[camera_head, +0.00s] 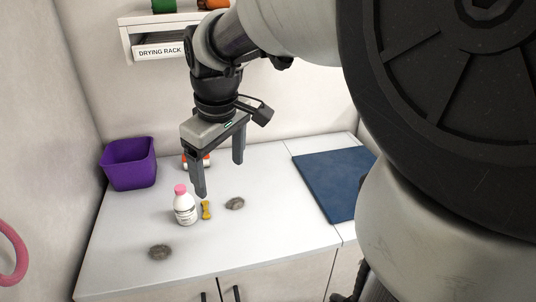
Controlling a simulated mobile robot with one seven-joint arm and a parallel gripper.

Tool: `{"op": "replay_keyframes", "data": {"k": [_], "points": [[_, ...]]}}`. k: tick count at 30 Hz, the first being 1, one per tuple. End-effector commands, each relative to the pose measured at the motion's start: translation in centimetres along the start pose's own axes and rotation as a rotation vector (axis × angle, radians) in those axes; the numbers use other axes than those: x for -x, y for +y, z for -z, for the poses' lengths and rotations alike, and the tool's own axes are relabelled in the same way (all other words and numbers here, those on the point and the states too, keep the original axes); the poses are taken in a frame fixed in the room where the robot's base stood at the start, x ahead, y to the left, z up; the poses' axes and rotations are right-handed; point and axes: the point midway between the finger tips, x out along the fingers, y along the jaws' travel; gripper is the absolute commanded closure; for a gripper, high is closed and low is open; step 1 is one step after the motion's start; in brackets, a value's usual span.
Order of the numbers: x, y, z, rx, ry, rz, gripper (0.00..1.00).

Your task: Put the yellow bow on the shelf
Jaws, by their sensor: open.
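The yellow bow (206,211) lies on the white counter, just right of a white bottle with a pink cap (185,207). A white shelf (135,20) is on the back wall, with a label reading "DRYING RACK" below it. My gripper (220,180) points down over the counter with its fingers apart and nothing between them. Its nearer fingertip appears just above the bow in the picture. I cannot tell the exact height between them.
Grey fur clumps (160,252) lie on the counter, one (235,203) right of the bow. A purple bin (130,165) stands at the back left. An orange-and-white item (187,163) is partly hidden behind my gripper. A blue mat (335,182) lies right. Green and orange items (163,6) sit on the shelf.

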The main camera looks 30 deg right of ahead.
Motion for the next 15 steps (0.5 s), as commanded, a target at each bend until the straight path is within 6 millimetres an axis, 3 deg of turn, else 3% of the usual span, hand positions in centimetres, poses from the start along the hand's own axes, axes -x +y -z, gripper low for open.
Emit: {"op": "replay_keyframes", "data": {"k": [1, 3, 9, 15], "points": [[3.7, -1.2, -1.3, -0.054, 0.091, -0.045, 0.2], [4.4, -2.6, -3.8, -0.151, 0.125, -0.056, 0.2], [4.4, -5.6, -9.5, -0.385, 0.21, -0.066, 0.2], [3.8, -6.8, -11.9, -0.503, 0.253, -0.063, 0.16]]}}
